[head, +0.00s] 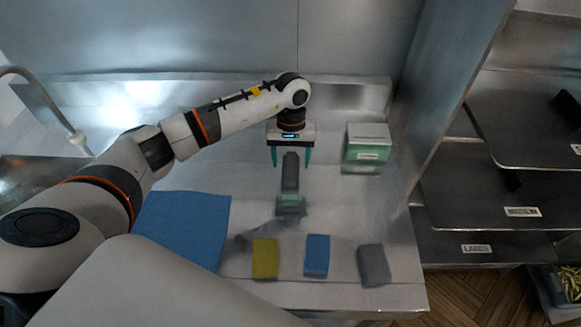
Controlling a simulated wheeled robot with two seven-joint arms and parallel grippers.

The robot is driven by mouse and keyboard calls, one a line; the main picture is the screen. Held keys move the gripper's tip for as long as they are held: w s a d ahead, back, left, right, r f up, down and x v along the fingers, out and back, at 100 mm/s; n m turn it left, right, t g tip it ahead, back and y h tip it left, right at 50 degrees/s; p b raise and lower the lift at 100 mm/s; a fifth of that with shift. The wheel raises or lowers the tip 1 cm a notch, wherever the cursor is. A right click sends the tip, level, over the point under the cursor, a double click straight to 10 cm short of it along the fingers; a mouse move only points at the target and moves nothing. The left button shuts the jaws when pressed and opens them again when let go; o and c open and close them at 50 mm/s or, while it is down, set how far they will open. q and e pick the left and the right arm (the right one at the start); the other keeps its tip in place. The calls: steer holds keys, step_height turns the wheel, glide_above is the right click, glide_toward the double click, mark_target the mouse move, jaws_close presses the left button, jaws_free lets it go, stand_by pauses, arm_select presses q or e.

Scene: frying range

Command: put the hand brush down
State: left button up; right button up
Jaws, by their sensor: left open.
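The hand brush (290,172), with a dark handle and a green head at its near end, is on the steel counter in the middle of the head view. My left gripper (291,160) is open above the far end of the handle, its two teal fingers apart on either side of it. I cannot tell whether the fingers touch the handle. My right gripper is not in view.
A blue cloth (185,225) lies to the left. A yellow sponge (265,258), a blue sponge (317,255) and a grey one (373,265) line the front edge. A green-and-white box (368,142) stands at right. Shelves (480,205) are beyond the panel.

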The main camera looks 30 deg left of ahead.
arm_select(q)
step_height(320, 180, up, 9)
steer(key=w+b, duration=0.1)
steer(key=b, duration=0.2)
steer(key=shift+w+a, duration=0.15)
steer(key=shift+a, duration=0.15)
